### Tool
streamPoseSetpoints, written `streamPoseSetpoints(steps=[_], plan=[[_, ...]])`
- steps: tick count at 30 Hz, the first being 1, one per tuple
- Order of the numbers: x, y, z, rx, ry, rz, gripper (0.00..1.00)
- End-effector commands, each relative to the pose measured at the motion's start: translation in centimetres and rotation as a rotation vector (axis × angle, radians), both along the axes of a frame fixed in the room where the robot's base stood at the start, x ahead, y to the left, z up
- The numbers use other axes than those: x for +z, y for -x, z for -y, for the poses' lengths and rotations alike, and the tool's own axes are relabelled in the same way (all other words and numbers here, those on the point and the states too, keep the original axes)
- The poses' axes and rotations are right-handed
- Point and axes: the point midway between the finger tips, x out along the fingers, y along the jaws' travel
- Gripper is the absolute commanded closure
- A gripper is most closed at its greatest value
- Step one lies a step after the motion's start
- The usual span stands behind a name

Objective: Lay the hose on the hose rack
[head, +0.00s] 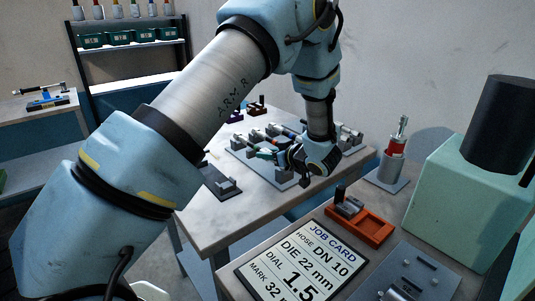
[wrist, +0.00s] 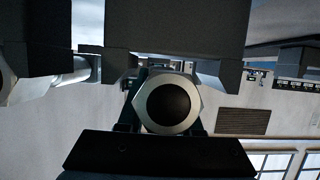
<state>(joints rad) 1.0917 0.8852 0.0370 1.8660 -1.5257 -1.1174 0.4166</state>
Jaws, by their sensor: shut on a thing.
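The hose rack (head: 240,153) is a grey plate with grey upright blocks on the far table. Several dark hoses with silver end fittings lie across it. My gripper (head: 292,158) is low over the rack's near right part, at the end of my arm. In the wrist view, a silver hex fitting of the hose (wrist: 193,103) faces the camera end-on, with a dark round bore, and my gripper is shut on this hose. Dark rack blocks (wrist: 175,28) stand close beside the fitting. The rest of the held hose is hidden, and I cannot tell whether it touches the rack.
Another silver fitting (wrist: 8,82) shows at the wrist view's left edge. A job card (head: 300,262) and an orange tray (head: 372,232) lie on the near bench beside a pale green machine (head: 455,180).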

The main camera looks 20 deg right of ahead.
Motion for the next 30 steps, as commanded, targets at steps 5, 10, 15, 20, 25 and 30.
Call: streamPoseSetpoints(steps=[5,10,15,20,25,30], plan=[[-0.22,-0.04,0.01,0.0,0.0,0.002,1.0],[-0.45,-0.04,0.01,0.0,0.0,0.002,1.0],[-0.44,-0.04,0.01,0.0,0.001,0.001,0.5],[-0.47,-0.02,0.0,0.0,0.001,0.001,0.32],[-0.5,-0.01,0.0,0.0,0.0,0.0,0.31],[-0.48,0.46,0.16,-0.001,0.001,-0.001,0.31]])
